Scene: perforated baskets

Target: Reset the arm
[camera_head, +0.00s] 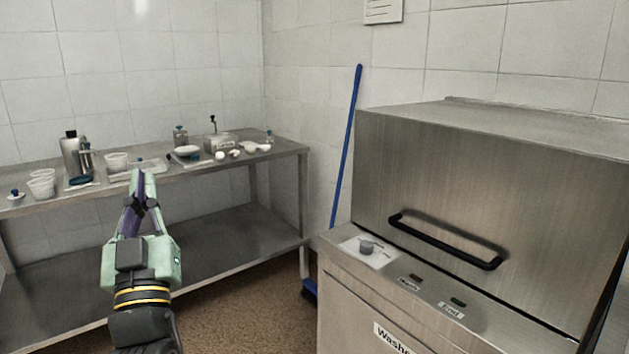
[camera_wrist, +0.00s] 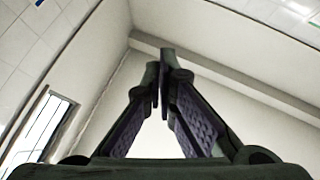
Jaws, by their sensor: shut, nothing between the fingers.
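My gripper (camera_head: 143,181) stands at the lower left of the head view, raised in front of the steel table and pointing up. It is green with dark purple inner pads. In the wrist view my gripper (camera_wrist: 160,62) has its two fingertips together with nothing between them. Behind the fingers the wrist view shows only the ceiling (camera_wrist: 215,75), tiled walls (camera_wrist: 25,50) and a window (camera_wrist: 42,132).
The steel table (camera_head: 285,150) holds several cups, bottles and small items.

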